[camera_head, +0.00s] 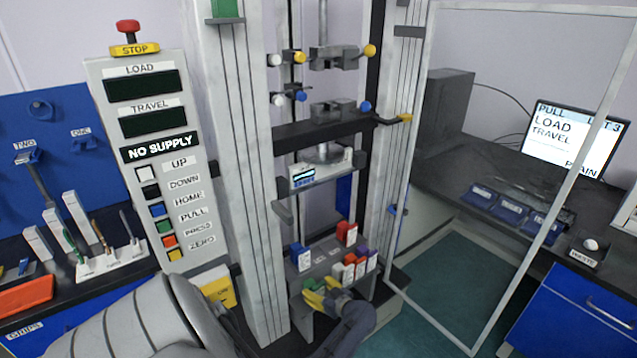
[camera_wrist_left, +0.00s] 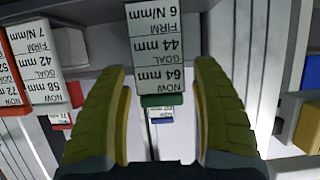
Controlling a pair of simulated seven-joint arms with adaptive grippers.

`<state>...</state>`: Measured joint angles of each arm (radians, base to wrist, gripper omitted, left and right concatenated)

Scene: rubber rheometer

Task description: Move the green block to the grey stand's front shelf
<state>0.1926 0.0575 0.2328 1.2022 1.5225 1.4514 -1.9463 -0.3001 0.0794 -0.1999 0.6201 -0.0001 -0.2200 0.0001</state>
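The green block (camera_head: 318,285) is at the front left of the grey stand (camera_head: 322,268), low in the rheometer frame. In the left wrist view, its pale label face reads 64 mm now, 44 mm goal, firm 6 N/mm, with a green edge (camera_wrist_left: 161,100) below it. My left gripper (camera_head: 322,298) has its yellow fingers at the green block in the head view. In the left wrist view my left gripper (camera_wrist_left: 160,72) is open, with a finger on each side of the label and visible gaps. The fingers partly hide the block and shelf in the head view. My right gripper is not in view.
On the stand are a blue block (camera_head: 301,257), a red block (camera_head: 346,233) and several red, white and purple blocks at the right. Tall frame columns (camera_head: 248,180) flank the stand.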

